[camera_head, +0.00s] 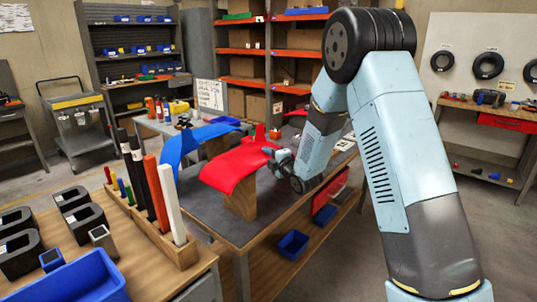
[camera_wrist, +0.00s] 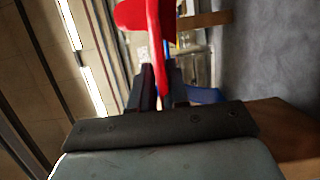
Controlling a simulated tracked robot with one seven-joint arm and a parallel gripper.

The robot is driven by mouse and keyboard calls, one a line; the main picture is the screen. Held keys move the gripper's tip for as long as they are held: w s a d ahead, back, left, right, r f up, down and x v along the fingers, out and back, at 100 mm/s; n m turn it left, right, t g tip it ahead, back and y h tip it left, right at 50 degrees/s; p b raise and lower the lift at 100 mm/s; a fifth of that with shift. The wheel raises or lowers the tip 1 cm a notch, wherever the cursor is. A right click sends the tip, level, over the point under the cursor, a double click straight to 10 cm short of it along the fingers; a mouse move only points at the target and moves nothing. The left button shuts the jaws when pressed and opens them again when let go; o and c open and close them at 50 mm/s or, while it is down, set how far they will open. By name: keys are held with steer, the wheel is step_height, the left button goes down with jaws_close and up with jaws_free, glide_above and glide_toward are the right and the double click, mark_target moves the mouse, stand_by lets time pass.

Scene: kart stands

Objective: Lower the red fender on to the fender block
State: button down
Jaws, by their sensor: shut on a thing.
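The red fender (camera_head: 232,171), a curved glossy panel, is over the wooden fender block (camera_head: 240,201) on the grey-topped bench. Its front end curves downward, and it hides the top of the block, so I cannot tell whether they touch. My gripper (camera_head: 274,158) is at the fender's right edge, with the arm reaching in from the right. In the wrist view, the red fender (camera_wrist: 155,45) runs edge-on between the fingers of my gripper (camera_wrist: 160,92), which are shut on it. A wooden surface, perhaps the block, shows at lower right there.
A blue fender (camera_head: 190,143) rests on another block behind the red one. A wooden rack (camera_head: 178,250) with upright coloured bars stands at front left, beside a blue bin (camera_head: 75,280). A small blue bin (camera_head: 293,244) sits on the lower shelf. Bare bench top lies right of the block.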

stand_by(0.3)
steer(key=c, duration=1)
jaws_free()
steer(key=shift+c, duration=0.2)
steer(key=shift+f, duration=0.15)
steer(key=s+d, duration=0.3)
steer(key=d, duration=0.1)
steer(key=shift+s+d, duration=0.35)
steer(key=shift+d, duration=0.05)
stand_by(1.4)
steer(key=shift+d, duration=0.1)
steer(key=s+d+r, duration=0.1)
steer(key=s+d, duration=0.3)
steer(key=d, duration=0.1)
steer(key=shift+s+d, duration=0.15)
stand_by(0.6)
steer(key=shift+r, duration=0.1)
